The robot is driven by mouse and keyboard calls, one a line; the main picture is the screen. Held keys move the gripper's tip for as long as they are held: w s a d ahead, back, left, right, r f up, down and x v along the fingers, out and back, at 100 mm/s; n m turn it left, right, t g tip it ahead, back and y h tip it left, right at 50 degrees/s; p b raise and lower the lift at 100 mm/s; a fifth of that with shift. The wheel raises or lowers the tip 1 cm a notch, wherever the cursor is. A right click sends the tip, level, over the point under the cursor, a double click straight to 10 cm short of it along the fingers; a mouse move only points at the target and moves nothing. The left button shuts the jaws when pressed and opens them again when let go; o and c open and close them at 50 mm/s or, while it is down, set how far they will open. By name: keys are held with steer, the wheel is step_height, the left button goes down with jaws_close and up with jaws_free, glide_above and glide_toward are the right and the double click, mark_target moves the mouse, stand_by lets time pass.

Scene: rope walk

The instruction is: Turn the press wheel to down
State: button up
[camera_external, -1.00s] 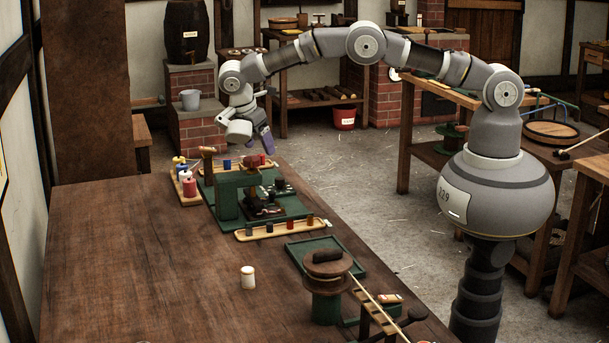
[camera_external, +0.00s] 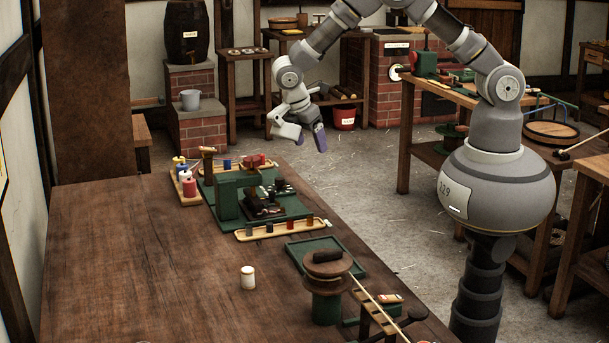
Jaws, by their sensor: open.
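A green press-like frame (camera_external: 229,198) stands on a green base on the near wooden table. My gripper (camera_external: 309,140) is open and empty, with one purple finger showing clearly. It hangs in the air beyond the table's right edge, to the right of the frame and apart from it.
A tray with coloured spools (camera_external: 188,183) is left of the frame, and a yellow tray (camera_external: 283,229) is in front. A wooden-topped green reel (camera_external: 327,287) and a white jar (camera_external: 248,278) stand nearer. The table's left half is clear.

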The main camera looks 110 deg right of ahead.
stand_by(0.3)
steer(key=t+y+b, duration=0.2)
steer(key=t+y, duration=0.2)
steer(key=t, duration=0.4)
glide_toward(252, 158)
steer(key=f, duration=0.1)
steer(key=b+x, duration=0.1)
steer(key=x, duration=0.6)
steer(key=shift+w+a+f+b, duration=0.1)
steer(key=shift+w+f+b, duration=0.15)
steer(key=shift+w+b, duration=0.1)
steer(key=shift+s, duration=0.1)
steer(key=c, duration=1)
